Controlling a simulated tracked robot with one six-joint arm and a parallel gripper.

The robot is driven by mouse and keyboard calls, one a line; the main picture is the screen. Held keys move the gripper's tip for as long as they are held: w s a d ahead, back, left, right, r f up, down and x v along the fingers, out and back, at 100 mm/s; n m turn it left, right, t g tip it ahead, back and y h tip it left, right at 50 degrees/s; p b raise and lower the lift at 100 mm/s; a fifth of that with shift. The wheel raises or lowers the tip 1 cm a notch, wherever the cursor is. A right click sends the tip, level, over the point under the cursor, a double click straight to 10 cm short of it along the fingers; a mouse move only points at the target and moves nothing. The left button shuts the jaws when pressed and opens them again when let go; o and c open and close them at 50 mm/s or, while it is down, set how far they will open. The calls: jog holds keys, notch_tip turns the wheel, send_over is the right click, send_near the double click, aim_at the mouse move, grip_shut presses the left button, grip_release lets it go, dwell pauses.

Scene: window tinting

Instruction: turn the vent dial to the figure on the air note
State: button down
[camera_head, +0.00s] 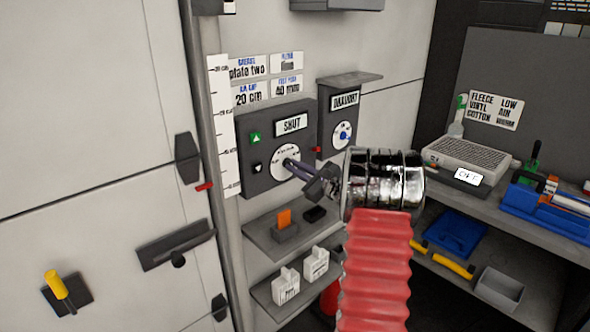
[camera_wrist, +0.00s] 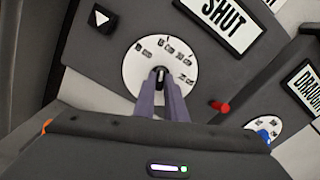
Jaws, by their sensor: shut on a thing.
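A white round dial (camera_head: 278,154) with printed marks sits on a dark grey wall box (camera_head: 262,184) under a "SHUT" plate (camera_head: 292,125). My gripper (camera_head: 291,164) reaches it from the right, its two fingers closed on the dial's dark centre knob (camera_wrist: 160,74). In the wrist view the dial (camera_wrist: 140,60) shows small marks around its upper rim, too blurred to read. A second, smaller dial with a blue knob (camera_head: 344,133) is on the "DRAUGHT" box (camera_head: 331,153). Small wall notes include one reading "20 cm" (camera_head: 247,95); I cannot tell which is the air note.
A red knob (camera_wrist: 220,107) sticks out right of the held dial. A white ruler (camera_head: 224,130) stands left of the box. Shelves (camera_head: 262,242) below hold small blocks.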

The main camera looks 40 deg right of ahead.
jog(key=m, duration=0.9)
jog(key=shift+f, duration=0.35)
jog(key=shift+m, duration=0.3)
jog(key=c, duration=2.1)
grip_release()
jog(key=o, duration=0.3)
jog(key=shift+r, duration=0.2)
jog(key=s, duration=1.3)
jog(key=shift+s+d, duration=0.2)
jog(key=shift+s, duration=0.2)
